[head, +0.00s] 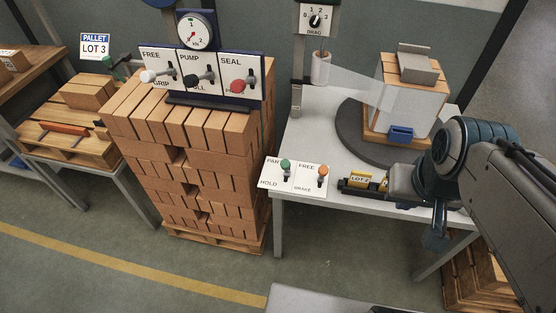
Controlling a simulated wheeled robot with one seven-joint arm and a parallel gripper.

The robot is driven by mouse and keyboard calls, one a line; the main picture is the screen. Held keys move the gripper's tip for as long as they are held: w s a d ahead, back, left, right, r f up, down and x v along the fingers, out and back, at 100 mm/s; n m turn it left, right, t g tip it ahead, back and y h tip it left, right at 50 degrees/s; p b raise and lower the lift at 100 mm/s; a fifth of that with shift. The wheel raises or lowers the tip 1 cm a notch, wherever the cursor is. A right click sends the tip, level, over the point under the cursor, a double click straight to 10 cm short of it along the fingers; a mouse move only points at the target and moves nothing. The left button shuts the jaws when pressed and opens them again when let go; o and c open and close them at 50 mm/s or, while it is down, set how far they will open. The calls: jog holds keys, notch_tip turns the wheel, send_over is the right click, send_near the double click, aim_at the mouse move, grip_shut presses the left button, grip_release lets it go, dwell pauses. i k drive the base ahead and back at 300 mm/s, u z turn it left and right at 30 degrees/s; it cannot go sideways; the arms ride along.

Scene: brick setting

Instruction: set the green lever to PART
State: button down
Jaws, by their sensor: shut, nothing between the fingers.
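The green lever (286,164) stands on a white panel (304,186) at the front left of the grey table. The panel's partly covered upper label reads "PAR", and its lower label reads HOLD. The green knob shows level with the upper label, its dark stem below it; I cannot tell the exact setting from this angle. My gripper (345,186) comes in from the right, low over the table, with its dark fingers shut and empty. It is apart from the green lever, to its right, with the orange lever between them.
The orange lever (323,171), marked FREE and BRAKE, is close beside the green one. A yellow LOT 2 tag (360,179) is beside my gripper. A wrapped brick stack (408,110) sits on a round turntable (352,134) behind. A tall brick pallet (190,150) stands left.

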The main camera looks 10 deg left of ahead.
aim_at(285, 163)
jog(key=u, duration=0.2)
jog(key=i, duration=0.4)
jog(key=u, duration=3.4)
jog(key=k, duration=0.75)
jog(key=z, duration=1.8)
